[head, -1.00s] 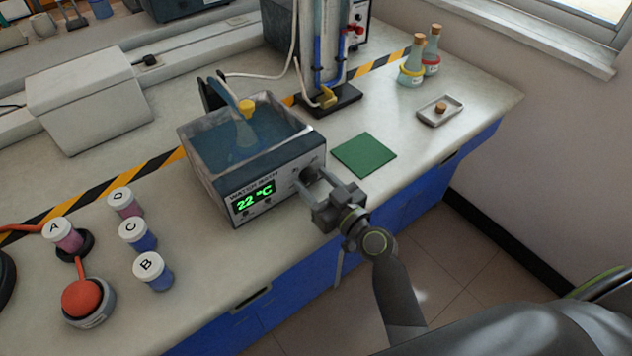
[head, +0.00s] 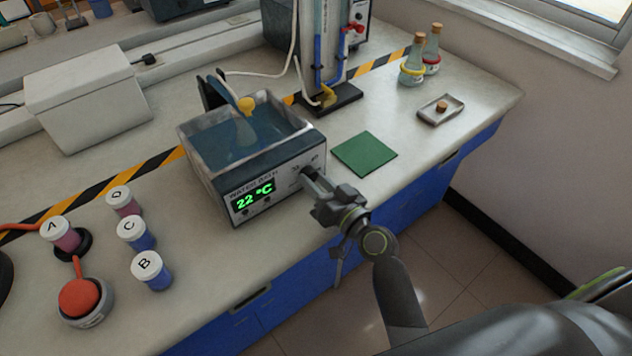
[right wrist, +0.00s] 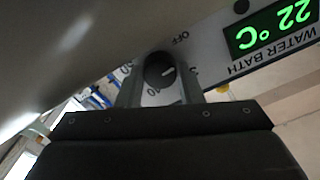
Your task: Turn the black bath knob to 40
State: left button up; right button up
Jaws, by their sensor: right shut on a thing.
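The water bath (head: 225,165) stands on the bench with a green display (head: 254,195) reading 22 °C; the display also shows upside down in the right wrist view (right wrist: 272,27). The black bath knob (right wrist: 160,70) is on its front panel, with a white pointer mark and a printed dial with OFF and numbers around it. My right gripper (head: 312,176) is at the right end of the panel. In the right wrist view its two fingers (right wrist: 160,88) stand on either side of the knob, shut on it. In the head view the gripper hides most of the knob. My left gripper is not in view.
A green mat (head: 364,154) lies right of the bath. Lidded jars A, B, C and D, such as jar B (head: 152,271), stand at the left front. A small tray (head: 441,110) and corked flasks (head: 413,62) are at the back right. The floor before the bench is clear.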

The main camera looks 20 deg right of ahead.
jog(key=shift+m, duration=0.3)
jog(key=o, duration=1)
jog(key=shift+s, duration=0.1)
jog(key=shift+b+v, duration=2.65)
jog(key=shift+v, duration=6.05)
